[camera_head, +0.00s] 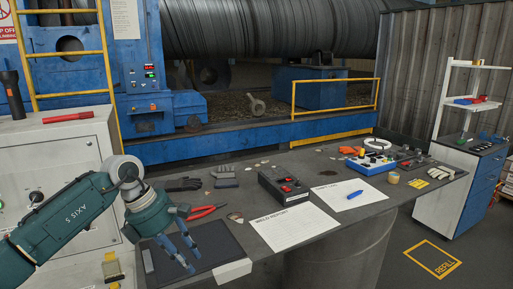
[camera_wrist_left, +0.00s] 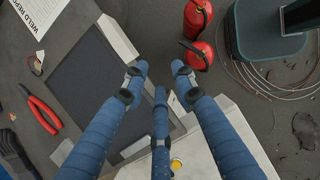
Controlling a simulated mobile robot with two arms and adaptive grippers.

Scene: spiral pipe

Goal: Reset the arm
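My left arm (camera_head: 75,215) comes in from the left in the head view. My left gripper (camera_head: 180,250) hangs over the near left part of the worktable, above a dark rectangular mat (camera_head: 222,247). Its blue fingers point down and stand apart with nothing between them. In the left wrist view the left gripper (camera_wrist_left: 159,78) shows three spread fingers, with the dark mat (camera_wrist_left: 85,70) and a pale block below. Whether the fingertips touch the table cannot be told. My right gripper is in neither view.
Red pliers (camera_head: 207,211), a weld report sheet (camera_head: 292,227), a black control box (camera_head: 284,186) and a blue box (camera_head: 370,163) lie on the table (camera_head: 330,165). Red fire extinguishers (camera_wrist_left: 197,18) stand on the floor. A white cabinet (camera_head: 60,155) stands left.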

